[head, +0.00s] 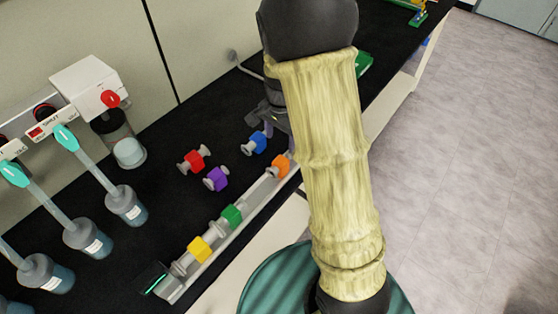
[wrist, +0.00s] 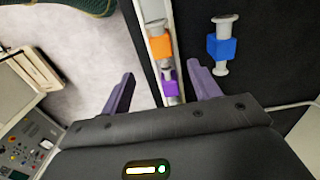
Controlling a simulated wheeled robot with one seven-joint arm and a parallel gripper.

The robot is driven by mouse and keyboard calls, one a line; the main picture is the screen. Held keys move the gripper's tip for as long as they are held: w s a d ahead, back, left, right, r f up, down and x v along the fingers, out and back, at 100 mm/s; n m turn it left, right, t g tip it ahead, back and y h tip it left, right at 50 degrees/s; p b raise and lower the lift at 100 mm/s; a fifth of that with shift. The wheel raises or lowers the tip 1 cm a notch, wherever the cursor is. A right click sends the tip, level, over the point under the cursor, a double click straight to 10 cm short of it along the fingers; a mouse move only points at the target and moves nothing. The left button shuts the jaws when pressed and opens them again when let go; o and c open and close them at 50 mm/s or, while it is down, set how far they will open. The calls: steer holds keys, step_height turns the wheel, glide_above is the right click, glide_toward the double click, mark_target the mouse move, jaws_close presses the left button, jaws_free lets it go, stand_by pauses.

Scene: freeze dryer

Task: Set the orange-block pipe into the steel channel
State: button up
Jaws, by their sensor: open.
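The orange-block pipe (head: 280,166) lies lengthwise along the steel channel (head: 236,238), near the channel's far end in the head view. In the wrist view the orange block (wrist: 160,41) lies within the channel's strip; full seating cannot be judged. My gripper (wrist: 162,76) is open, its fingers apart on either side of the channel in the picture, with the orange-block pipe beyond the fingertips. In the head view my gripper (head: 272,116) is partly hidden by my arm. A purple-block pipe (wrist: 168,82) shows in the channel between the fingers; my arm hides that spot in the head view.
Yellow-block (head: 199,249) and green-block (head: 231,216) pipes sit in the channel. Blue-block (head: 257,141), red-block (head: 193,159) and another purple-block (head: 216,179) pipe lie loose on the black bench. Flasks (head: 125,204) line the left. The bench edge drops to open floor.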

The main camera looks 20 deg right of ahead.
mark_target(280, 161)
step_height(280, 161, down, 14)
steer(key=shift+a+p, duration=0.1)
steer(key=shift+p, duration=0.3)
steer(key=shift+c, duration=0.4)
steer(key=c, duration=1.1)
